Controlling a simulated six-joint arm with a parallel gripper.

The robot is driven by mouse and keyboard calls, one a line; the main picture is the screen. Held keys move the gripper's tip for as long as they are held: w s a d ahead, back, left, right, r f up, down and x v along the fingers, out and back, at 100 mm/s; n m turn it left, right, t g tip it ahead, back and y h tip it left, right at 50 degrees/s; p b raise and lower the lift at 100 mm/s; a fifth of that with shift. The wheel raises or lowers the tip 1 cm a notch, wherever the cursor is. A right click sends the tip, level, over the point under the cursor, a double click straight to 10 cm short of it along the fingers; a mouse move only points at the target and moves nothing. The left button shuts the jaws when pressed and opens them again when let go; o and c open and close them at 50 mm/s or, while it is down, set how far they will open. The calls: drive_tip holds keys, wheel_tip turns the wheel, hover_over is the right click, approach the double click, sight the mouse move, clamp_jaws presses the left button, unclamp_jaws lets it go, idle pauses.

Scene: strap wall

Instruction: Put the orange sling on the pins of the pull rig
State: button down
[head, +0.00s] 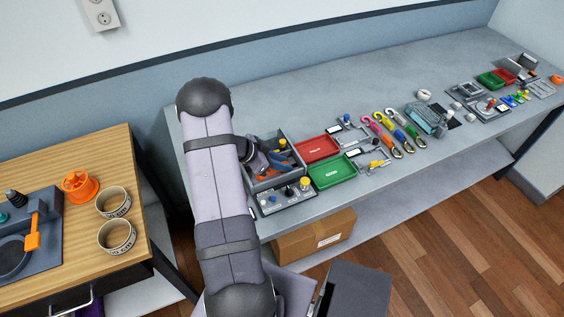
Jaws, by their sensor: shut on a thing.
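My arm rises in front of the bench, and its upper link covers part of the bench's left end. I cannot make out my gripper's fingers; they are hidden behind the arm or among the dark shapes by the grey tool tray. Several hook-ended straps (391,130) in pink, yellow and other colours lie side by side mid-bench. I cannot pick out an orange sling for certain. Small metal frames with pins lie near the straps, one of them (376,165) with a yellow part. I cannot tell which fixture is the pull rig.
A grey tray (258,186) holds orange- and blue-handled tools. Red (317,149) and green (332,171) trays lie to its right, a control box (286,197) in front. A wooden table (70,160) stands left with rolls and a dark fixture. A cardboard box (313,236) sits below.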

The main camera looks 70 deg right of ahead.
idle(0.4)
drive_tip(key=c, duration=1.2)
unclamp_jaws()
drive_tip(key=shift+f, duration=0.1)
wheel_tip(320, 180, up, 4)
drive_tip(key=p, duration=0.4)
drive_tip(key=shift+d+f, duration=0.1)
drive_tip(key=shift+d, duration=0.05)
drive_tip(key=shift+o, duration=0.9)
drive_tip(key=shift+r+p, duration=0.3)
drive_tip(key=shift+p, duration=0.2)
drive_tip(key=shift+r+p, duration=0.9)
drive_tip(key=shift+p, duration=0.2)
